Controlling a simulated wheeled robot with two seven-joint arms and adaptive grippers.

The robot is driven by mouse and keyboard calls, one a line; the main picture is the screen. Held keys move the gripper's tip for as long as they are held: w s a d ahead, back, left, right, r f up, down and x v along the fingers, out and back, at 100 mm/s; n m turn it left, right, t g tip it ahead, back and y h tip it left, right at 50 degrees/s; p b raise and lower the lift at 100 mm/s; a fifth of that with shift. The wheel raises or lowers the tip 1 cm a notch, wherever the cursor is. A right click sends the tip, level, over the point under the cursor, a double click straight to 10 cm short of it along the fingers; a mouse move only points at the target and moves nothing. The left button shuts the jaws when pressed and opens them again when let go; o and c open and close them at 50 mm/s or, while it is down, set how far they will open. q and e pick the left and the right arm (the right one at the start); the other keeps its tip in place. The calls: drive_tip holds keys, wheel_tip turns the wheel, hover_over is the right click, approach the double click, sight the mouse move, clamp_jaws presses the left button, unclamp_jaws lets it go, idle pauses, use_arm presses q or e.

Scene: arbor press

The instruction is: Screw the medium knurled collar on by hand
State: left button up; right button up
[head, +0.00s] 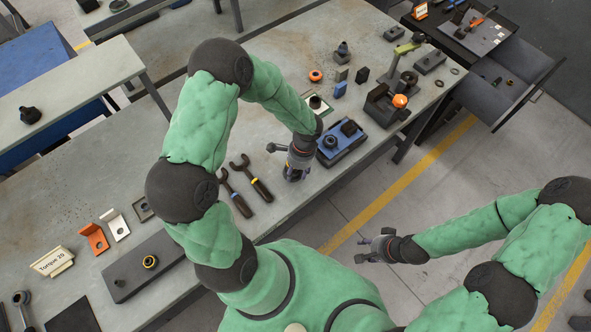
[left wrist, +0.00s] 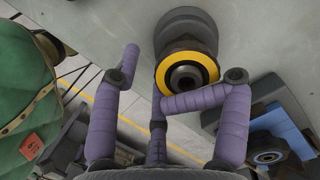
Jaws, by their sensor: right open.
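In the left wrist view a dark round part with a yellow ring and a central hole (left wrist: 187,72) stands just beyond my left gripper's purple fingers (left wrist: 170,85). One finger overlaps its lower edge and another is apart at left; I cannot tell whether they touch it. In the head view my left gripper (head: 295,168) is low at the table's front edge and hides that part. A yellow-ringed collar (head: 150,262) sits on the long grey block (head: 165,278), beside a dark peg. My right gripper (head: 375,247) is open and empty over the floor.
Right of my left gripper is a blue fixture (head: 347,147) with dark round parts. Two wrenches (head: 258,180) lie at its left. The arbor press (head: 388,98) with an orange knob stands farther right. Clear tabletop (head: 130,180) lies left of my left arm.

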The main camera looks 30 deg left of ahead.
use_arm(q)
drive_tip(key=r, duration=0.2)
drive_tip(key=w+r, duration=0.1)
drive_tip(key=r, duration=0.4)
drive_tip(key=shift+w+d+r, duration=0.15)
drive_tip(key=shift+w, duration=0.15)
